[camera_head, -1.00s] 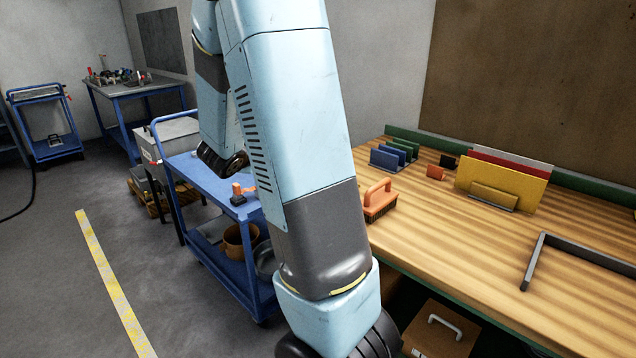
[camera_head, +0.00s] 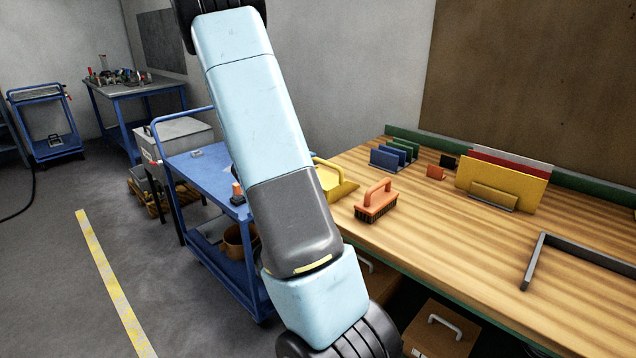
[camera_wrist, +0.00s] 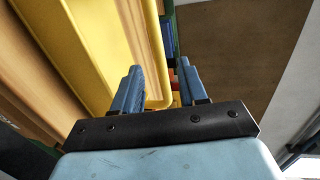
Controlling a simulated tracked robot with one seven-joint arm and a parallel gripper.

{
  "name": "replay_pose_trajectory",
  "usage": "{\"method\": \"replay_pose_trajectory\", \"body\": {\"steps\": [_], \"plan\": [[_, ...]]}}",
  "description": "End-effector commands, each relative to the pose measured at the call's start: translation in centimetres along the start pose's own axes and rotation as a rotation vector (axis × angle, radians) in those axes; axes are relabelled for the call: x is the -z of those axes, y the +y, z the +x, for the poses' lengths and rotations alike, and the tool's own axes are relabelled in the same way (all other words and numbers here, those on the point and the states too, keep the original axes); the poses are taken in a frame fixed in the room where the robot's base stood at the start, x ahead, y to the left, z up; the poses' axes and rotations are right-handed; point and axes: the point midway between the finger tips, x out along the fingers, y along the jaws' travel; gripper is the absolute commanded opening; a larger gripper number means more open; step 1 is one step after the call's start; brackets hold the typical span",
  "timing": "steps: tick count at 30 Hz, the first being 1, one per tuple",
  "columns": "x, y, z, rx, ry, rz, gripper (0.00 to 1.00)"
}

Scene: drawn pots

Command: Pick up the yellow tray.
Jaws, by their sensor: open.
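The yellow tray (camera_head: 343,189) sits at the left end of the wooden workbench, partly hidden behind my arm in the head view. In the wrist view the yellow tray (camera_wrist: 75,45) fills the upper left, very close, with its rounded rim running down to my fingers. My gripper (camera_wrist: 160,68) is open, with one blue finger on each side of that rim in the picture. I cannot tell whether the fingers touch it or how deep the rim sits between them. My gripper is out of the head view.
An orange-handled brush (camera_head: 376,203) stands just right of the tray. Blue racks (camera_head: 390,155) and a yellow board (camera_head: 500,180) in a holder stand further back on the bench (camera_head: 440,235). A blue trolley (camera_head: 215,178) is to the left. A grey angled bar (camera_head: 580,250) lies at right.

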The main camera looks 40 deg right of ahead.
Motion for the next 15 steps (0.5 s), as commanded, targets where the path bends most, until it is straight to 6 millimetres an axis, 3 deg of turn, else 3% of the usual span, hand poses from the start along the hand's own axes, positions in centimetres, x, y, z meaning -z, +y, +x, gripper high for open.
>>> {"method": "replay_pose_trajectory", "body": {"steps": [8, 15], "plan": [[0.0, 0.1, 1.4, -0.001, 0.000, -0.002, 0.42], [0.0, 0.3, 4.3, -0.001, 0.002, -0.001, 0.42]]}}
